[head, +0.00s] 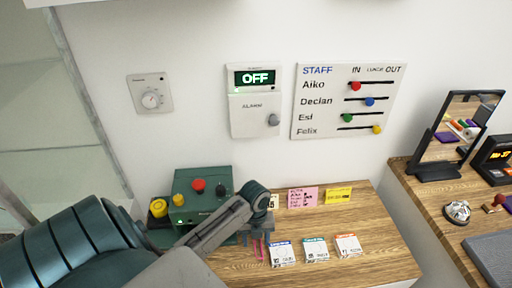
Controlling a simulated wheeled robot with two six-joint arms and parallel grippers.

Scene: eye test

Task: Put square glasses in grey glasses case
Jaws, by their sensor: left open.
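I make out no square glasses and no grey glasses case in the head view. My left gripper (257,236) points down over the left part of the wooden desk (335,258), and its jaws are open. Thin pink strips (261,252) show just below the jaws; I cannot tell what they belong to or whether they touch. My left arm hides the desk's left front part. My right gripper is not in view.
A green box with buttons (205,187) stands behind my arm. Several small cards (315,249) lie on the desk. A staff board (348,102) and alarm panel (255,100) hang on the wall. At right, another table holds a mirror (457,130) and bell (457,211).

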